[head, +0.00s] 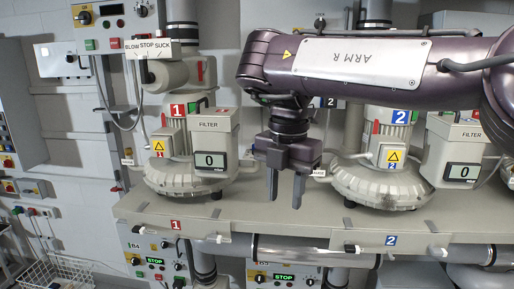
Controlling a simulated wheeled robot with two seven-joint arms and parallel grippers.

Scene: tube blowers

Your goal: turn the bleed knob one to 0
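Blower one (168,178) stands on the grey shelf at left, marked with a red 1. Its filter box (211,138) shows a display (210,161) reading 0. I cannot clearly make out which small fitting is bleed knob one; a small white fitting (127,161) sits at the blower's left side. My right gripper (286,188) points down in front of the shelf's middle, right of blower one. Its two fingers are apart with nothing between them. My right arm hides part of the wall and the top of blower two. My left gripper is not in view.
Blower two (378,182) stands at right, with its own filter box (455,146) reading 0. Panels with green STOP displays (155,261) and a horizontal pipe (310,254) lie below the shelf (270,218). A wire basket (60,275) is at lower left.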

